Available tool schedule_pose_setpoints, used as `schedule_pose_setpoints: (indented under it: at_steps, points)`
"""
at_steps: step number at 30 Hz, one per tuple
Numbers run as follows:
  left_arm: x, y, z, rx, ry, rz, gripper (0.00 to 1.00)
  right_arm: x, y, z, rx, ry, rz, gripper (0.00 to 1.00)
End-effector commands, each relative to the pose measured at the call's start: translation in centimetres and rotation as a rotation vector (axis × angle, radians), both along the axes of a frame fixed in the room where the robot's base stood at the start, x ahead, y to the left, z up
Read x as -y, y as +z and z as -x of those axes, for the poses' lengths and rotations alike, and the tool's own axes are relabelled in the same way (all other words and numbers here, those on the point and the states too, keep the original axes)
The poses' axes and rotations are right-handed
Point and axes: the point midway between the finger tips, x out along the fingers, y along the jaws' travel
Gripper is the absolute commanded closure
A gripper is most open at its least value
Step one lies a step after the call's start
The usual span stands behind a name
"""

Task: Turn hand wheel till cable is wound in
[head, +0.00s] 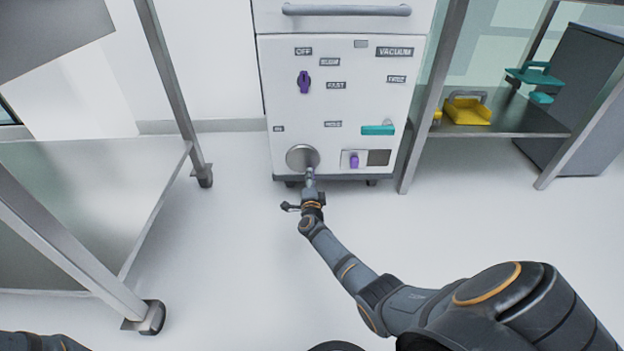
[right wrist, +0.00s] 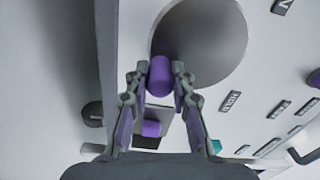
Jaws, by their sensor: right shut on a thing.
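The hand wheel is a grey disc (head: 300,155) low on the left of the white cabinet front. It also shows large at the top of the right wrist view (right wrist: 208,40). Its purple handle (right wrist: 160,78) stands out at the disc's edge. My right gripper (head: 310,173) reaches up to the wheel from below, and its two fingers (right wrist: 160,74) are shut on the purple handle from either side. In the head view the gripper hides the handle. I see no cable. At the bottom left only a bit of my left arm shows, without its gripper.
The cabinet (head: 283,70) also bears a purple knob (head: 304,82), a teal handle (head: 378,130) and a small purple switch (head: 354,160) right of the wheel. A metal table (head: 90,200) stands left, a shelf (head: 520,125) with yellow and teal items right. The floor between is clear.

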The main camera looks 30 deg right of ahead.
Motion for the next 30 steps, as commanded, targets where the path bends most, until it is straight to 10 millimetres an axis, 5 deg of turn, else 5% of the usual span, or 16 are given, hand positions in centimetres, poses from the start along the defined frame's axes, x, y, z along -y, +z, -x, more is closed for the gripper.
schedule_pose_setpoints:
  at_steps: [20,21,26,30]
  points:
    - [0.0,-0.36,0.04,0.001,0.001,0.0,0.6,-0.27,-0.25,-0.1,0.031,0.001,-0.054,1.0]
    - [0.0,-0.36,0.04,0.002,0.001,0.001,0.6,-0.27,-0.25,-0.1,0.031,0.001,-0.054,0.75]
    - [0.0,-0.35,0.04,0.001,0.001,0.0,0.6,-0.26,-0.22,-0.11,0.031,0.001,-0.053,0.54]
    - [0.0,-0.35,0.04,0.001,0.001,0.0,0.6,-0.24,-0.18,-0.13,0.032,0.0,-0.053,0.54]
